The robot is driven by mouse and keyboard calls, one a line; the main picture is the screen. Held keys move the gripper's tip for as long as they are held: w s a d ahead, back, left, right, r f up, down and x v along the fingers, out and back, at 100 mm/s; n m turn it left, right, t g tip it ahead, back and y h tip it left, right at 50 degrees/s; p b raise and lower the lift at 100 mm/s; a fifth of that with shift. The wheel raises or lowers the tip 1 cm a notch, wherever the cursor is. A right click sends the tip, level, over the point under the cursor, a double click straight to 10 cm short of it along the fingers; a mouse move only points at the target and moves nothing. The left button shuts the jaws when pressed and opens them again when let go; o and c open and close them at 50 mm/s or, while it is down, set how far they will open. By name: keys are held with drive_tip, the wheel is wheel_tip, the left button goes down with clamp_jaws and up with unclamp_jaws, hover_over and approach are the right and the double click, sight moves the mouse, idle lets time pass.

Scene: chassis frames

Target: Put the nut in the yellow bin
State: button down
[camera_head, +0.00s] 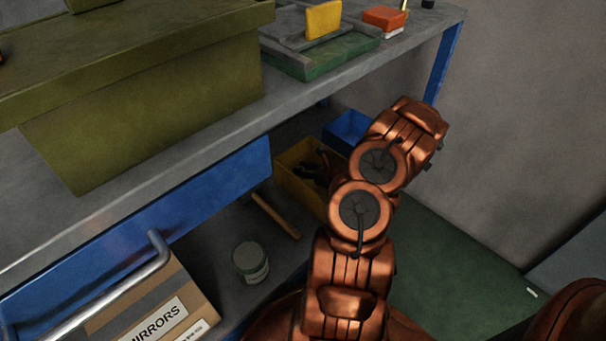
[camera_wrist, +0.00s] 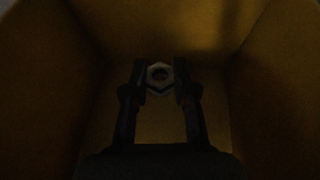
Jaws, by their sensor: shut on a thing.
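In the wrist view, the nut (camera_wrist: 159,76) is a small grey hexagonal ring with a dark hole. My gripper (camera_wrist: 160,84) is shut on it, with one dark finger on each side. Around and below them are the walls and floor of the yellow bin (camera_wrist: 105,125), which is dim inside. In the head view, the yellow bin (camera_head: 284,163) stands on the lower shelf under the workbench. My gripper (camera_head: 322,172) shows as a dark shape at the bin's opening, partly hidden by my arm. The nut cannot be made out in the head view.
A blue bin (camera_head: 346,130) stands behind the yellow one. A wooden handle (camera_head: 274,215) and a grey can (camera_head: 250,262) are left of it on the shelf. A blue drawer (camera_head: 150,225) and the bench top (camera_head: 290,99) lie above. A cardboard box (camera_head: 155,305) is at lower left.

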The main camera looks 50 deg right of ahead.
drive_tip(key=shift+f, duration=0.65)
drive_tip(key=shift+f, duration=0.2)
drive_tip(key=c, duration=0.9)
unclamp_jaws()
drive_tip(key=shift+r, duration=0.15)
drive_tip(key=p+v, duration=0.2)
drive_tip(key=v, duration=0.5)
drive_tip(key=shift+s+a+r, duration=0.1)
drive_tip(key=shift+s+r, duration=0.05)
drive_tip(key=shift+s, duration=0.05)
